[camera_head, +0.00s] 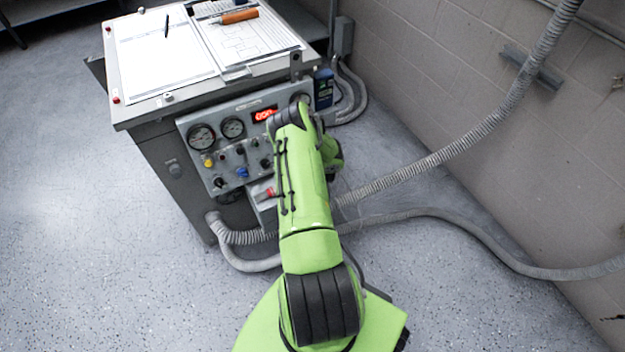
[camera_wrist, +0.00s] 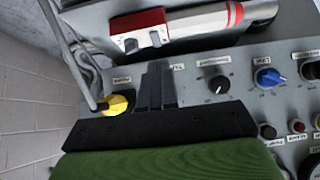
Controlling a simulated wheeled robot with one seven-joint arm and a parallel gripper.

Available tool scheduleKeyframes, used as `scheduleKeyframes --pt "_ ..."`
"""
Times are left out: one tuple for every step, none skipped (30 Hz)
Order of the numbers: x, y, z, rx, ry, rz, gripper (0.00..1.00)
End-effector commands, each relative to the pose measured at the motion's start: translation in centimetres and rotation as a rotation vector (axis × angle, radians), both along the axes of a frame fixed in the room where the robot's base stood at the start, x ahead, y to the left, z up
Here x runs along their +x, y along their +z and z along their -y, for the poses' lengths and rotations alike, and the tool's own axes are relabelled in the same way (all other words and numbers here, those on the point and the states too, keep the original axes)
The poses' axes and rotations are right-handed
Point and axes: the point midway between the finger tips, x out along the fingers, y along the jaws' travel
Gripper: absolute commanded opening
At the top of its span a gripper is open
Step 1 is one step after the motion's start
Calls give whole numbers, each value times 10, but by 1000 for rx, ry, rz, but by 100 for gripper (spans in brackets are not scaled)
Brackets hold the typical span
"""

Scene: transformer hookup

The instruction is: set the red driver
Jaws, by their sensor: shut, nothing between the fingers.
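A white and red device (camera_wrist: 190,24), which looks like the red driver, lies lengthwise on a grey ledge at the top of the wrist view. It has a red left end and red bands on its right part. In the head view a small red piece (camera_head: 268,193) shows at the ledge below the panel, partly hidden by my arm. My gripper (camera_wrist: 158,68) is shut and empty, its dark fingers together in front of the panel, pointing towards the device. Whether the fingertips touch anything cannot be told. In the head view my arm hides the gripper.
The control panel (camera_head: 223,183) carries gauges, a red display (camera_head: 265,115) and several knobs. A yellow knob (camera_wrist: 117,104) is just left of my fingers; a black knob (camera_wrist: 218,84) and a blue knob (camera_wrist: 268,77) are right. An orange-handled tool (camera_head: 239,16) lies on papers atop the cabinet. Hoses run right.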

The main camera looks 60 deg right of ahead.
Motion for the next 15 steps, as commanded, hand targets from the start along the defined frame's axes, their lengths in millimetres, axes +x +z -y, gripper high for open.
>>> scheduleKeyframes --pt "-2 16 -1 1 -3 -2 0" --pt "-10 20 -5 3 -6 -3 0" --pt "-17 27 -9 4 -6 -2 0" --pt "-22 32 -12 3 -7 -2 0" --pt "-27 36 -15 4 -7 -1 0" --pt "-34 42 -20 3 -6 -2 0" --pt "-38 46 -22 3 -6 -1 0" --pt "-43 50 -25 3 -7 -2 0" --pt "-49 55 -28 3 -5 -2 0" --pt "-52 58 -31 2 -5 -1 0" --pt "-56 60 -32 3 -5 -2 0" --pt "-59 63 -35 2 -4 -2 0" --pt "-61 65 -36 1 -3 0 0" --pt "-63 66 -37 1 -2 -1 0" --pt "-65 68 -38 0 -1 -1 0"
